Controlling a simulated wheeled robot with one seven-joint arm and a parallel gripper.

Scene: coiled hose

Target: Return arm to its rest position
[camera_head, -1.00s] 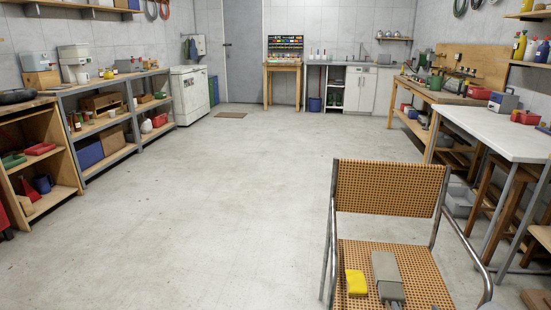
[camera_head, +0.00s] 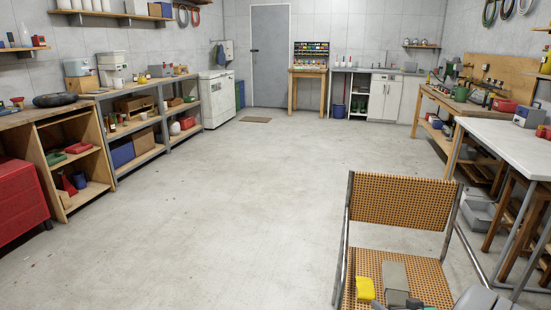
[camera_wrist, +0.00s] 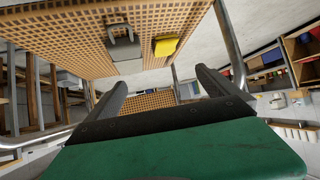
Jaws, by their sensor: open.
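My gripper (camera_wrist: 160,80) shows in the wrist view with its two dark fingers spread apart and nothing between them. The wrist view is tilted and looks upside down. A wide green part lies across the bottom of that view, behind the fingers. The gripper appears apart from both.
A white-topped table (camera_head: 500,135) stands at the right, with a workbench (camera_head: 460,100) behind it. Shelves (camera_head: 135,140) and a red cabinet (camera_head: 20,200) line the left side.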

